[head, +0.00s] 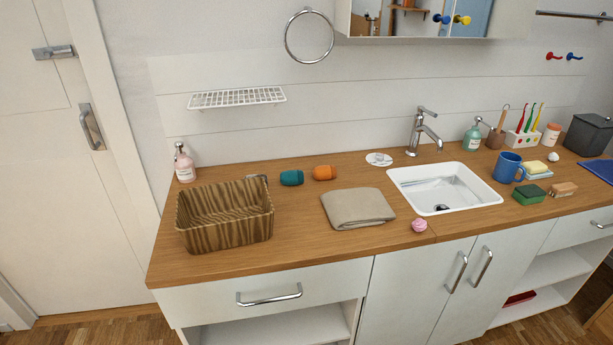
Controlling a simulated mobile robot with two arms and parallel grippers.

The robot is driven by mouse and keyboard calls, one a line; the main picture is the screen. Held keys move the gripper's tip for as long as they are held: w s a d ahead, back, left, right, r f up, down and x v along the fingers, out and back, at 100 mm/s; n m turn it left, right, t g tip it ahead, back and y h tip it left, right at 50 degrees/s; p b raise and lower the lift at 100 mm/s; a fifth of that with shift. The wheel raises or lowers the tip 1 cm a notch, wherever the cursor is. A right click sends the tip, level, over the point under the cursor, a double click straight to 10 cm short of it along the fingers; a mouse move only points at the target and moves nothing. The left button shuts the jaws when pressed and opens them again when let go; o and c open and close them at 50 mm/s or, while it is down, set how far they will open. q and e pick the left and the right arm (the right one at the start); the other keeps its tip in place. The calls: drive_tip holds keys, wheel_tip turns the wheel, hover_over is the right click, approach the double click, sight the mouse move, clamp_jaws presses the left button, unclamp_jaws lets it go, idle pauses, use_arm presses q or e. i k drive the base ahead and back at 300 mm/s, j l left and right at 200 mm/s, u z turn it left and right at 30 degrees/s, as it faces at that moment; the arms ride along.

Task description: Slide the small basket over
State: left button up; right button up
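The small basket (224,233) is brown with a wood-grain pattern and an open top. It stands upright on the left part of the wooden counter (290,243), and it looks empty. A small metal-coloured piece shows at its back right corner, but I cannot tell what it is. Neither of my grippers shows in the head view.
A pink soap bottle (184,165) stands behind the basket. Teal (291,178) and orange (324,173) items and a folded beige cloth (357,207) lie to its right. Beyond are a sink (408,183) and blue mug (508,167). Bare counter separates basket and cloth.

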sight(227, 215)
drive_tip(key=u, duration=0.25)
drive_tip(key=k+l, duration=0.15)
drive_tip(key=l+u, duration=0.25)
drive_tip(key=l, duration=0.4)
drive_tip(key=l+u, duration=0.3)
drive_tip(key=l, duration=0.35)
